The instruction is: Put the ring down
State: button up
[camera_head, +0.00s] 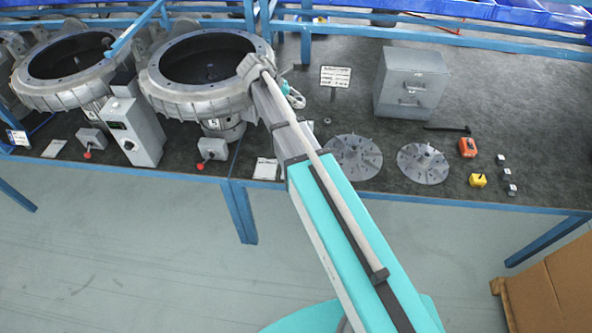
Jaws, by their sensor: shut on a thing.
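My arm reaches up from the bottom of the picture to the bench. Its far end bends down beside the right-hand blower housing. My gripper (294,98) is small and mostly hidden behind my own forearm, just right of that housing. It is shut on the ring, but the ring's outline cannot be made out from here. Whether my gripper's load touches the bench cannot be told.
Two round blower housings (160,95) (22,92) stand at the left. Two finned discs (354,157) (423,163) lie to the right, with a grey drawer cabinet (411,83) behind. An orange item (467,147) and a yellow item (478,181) lie farther right. A sign (335,77) stands behind my gripper.

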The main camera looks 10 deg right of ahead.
jog(key=w+a+f+n+t+b, duration=0.1)
jog(key=a+f+b, duration=0.3)
jog(key=f+b, duration=0.6)
jog(key=w+a+f+n+t+b, duration=0.1)
jog(key=a+f+b, duration=0.4)
jog(key=f+b, duration=0.5)
jog(key=w+a+f+n+t+y+b, duration=0.1)
jog(key=a+f+n+b, duration=0.2)
jog(key=f+b, duration=0.7)
jog(key=shift+a+t, duration=0.4)
jog(key=shift+a, duration=0.3)
jog(key=shift+d, duration=0.1)
jog(key=w+d+f+b, duration=0.1)
jog(key=d+f+b, duration=0.1)
jog(key=d, duration=0.1)
jog(key=w+d+f+b, duration=0.1)
jog(key=d+f+b, duration=0.2)
jog(key=d, duration=0.1)
jog(key=w+d+f+b, duration=0.1)
jog(key=d+f+b, duration=0.1)
jog(key=d+f, duration=0.1)
jog(key=shift+d+b, duration=0.4)
jog(key=shift+d, duration=0.35)
jog(key=shift+b+x, duration=0.55)
jog(key=shift+x, duration=0.2)
jog(key=shift+s+d, duration=0.1)
jog(key=shift+s, duration=0.05)
